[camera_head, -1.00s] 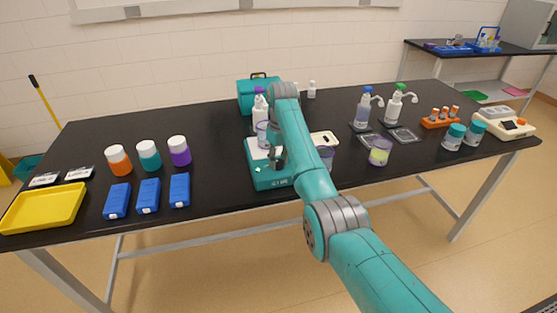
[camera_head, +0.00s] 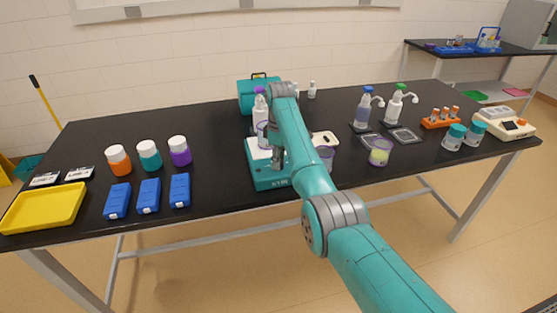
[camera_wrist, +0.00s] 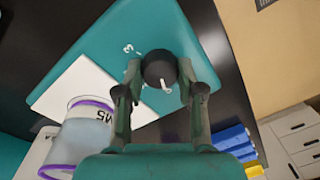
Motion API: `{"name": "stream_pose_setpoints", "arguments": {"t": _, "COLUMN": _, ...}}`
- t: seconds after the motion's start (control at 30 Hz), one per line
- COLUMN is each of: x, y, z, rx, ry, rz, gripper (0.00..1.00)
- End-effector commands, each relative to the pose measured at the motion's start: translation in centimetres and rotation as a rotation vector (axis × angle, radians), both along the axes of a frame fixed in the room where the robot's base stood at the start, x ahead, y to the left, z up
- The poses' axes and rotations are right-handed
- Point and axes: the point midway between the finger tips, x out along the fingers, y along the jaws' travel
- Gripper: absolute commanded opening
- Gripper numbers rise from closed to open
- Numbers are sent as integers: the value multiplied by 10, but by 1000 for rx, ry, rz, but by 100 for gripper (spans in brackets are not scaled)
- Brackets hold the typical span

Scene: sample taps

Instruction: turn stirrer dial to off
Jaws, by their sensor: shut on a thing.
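The stirrer (camera_head: 262,180) is a teal box with a white top plate, near the middle of the table's front edge. It also shows in the wrist view (camera_wrist: 95,55). Its dial (camera_wrist: 160,70) is a round black knob with a white pointer mark toward the lower edge of the picture. White digits are printed on the teal face left of the dial. My gripper (camera_wrist: 159,74) has one finger on each side of the dial and is shut on it. In the head view my gripper (camera_head: 278,160) is at the stirrer's right side, and the dial is hidden there.
A clear beaker with a purple rim (camera_wrist: 90,120) stands on the stirrer's white plate, close to my left finger. Blue boxes (camera_head: 149,196) lie left of the stirrer. A purple-rimmed cup (camera_head: 326,157) and a cup of yellowish liquid (camera_head: 380,152) stand to its right.

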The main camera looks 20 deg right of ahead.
Motion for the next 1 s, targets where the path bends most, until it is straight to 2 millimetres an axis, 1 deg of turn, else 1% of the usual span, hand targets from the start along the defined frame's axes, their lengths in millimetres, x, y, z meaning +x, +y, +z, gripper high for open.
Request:
{"name": "stream_pose_setpoints", "arguments": {"t": 0.37, "x": 0, "y": 0, "z": 0, "rx": -1, "ry": -2, "rz": 6, "gripper": 3}}
{"name": "stream_pose_setpoints", "arguments": {"t": 0.4, "x": 0, "y": 0, "z": 0, "rx": -1, "ry": -2, "rz": 6, "gripper": 40}}
{"name": "stream_pose_setpoints", "arguments": {"t": 0.5, "x": 0, "y": 0, "z": 0, "rx": 0, "ry": -1, "rz": 5, "gripper": 63}}
{"name": "stream_pose_setpoints", "arguments": {"t": 0.83, "x": 0, "y": 0, "z": 1, "rx": 0, "ry": -1, "rz": 5, "gripper": 63}}
{"name": "stream_pose_setpoints", "arguments": {"t": 1.0, "x": 1, "y": 0, "z": 11, "rx": 0, "ry": -2, "rz": 5, "gripper": 63}}
